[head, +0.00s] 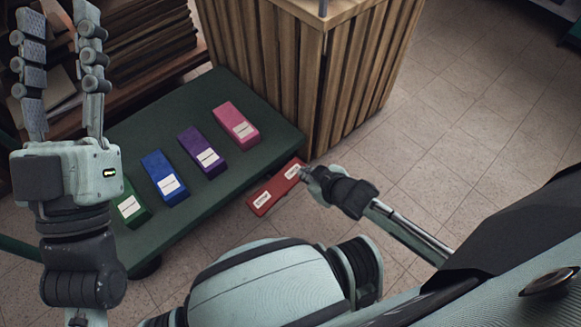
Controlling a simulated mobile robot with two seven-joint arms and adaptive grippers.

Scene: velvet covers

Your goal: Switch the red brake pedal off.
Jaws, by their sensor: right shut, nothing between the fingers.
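The red brake pedal (268,194) is a flat red block with two white labels, at the right front edge of the dark green platform (250,115). The label text is too small to read. My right gripper (304,172) is shut at the pedal's right end and covers part of that end. It holds nothing; I cannot tell whether its tips touch the pedal. My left gripper (57,20) is raised at the far left, with its two fingers apart and empty, well away from the pedal.
Green (131,206), blue (163,177), purple (202,152) and pink (236,126) labelled blocks stand in a row on the platform. A slatted wooden crate (345,80) stands behind the pedal. Shelves with stacked boards (130,45) are at upper left. Tiled floor (455,125) is clear at right.

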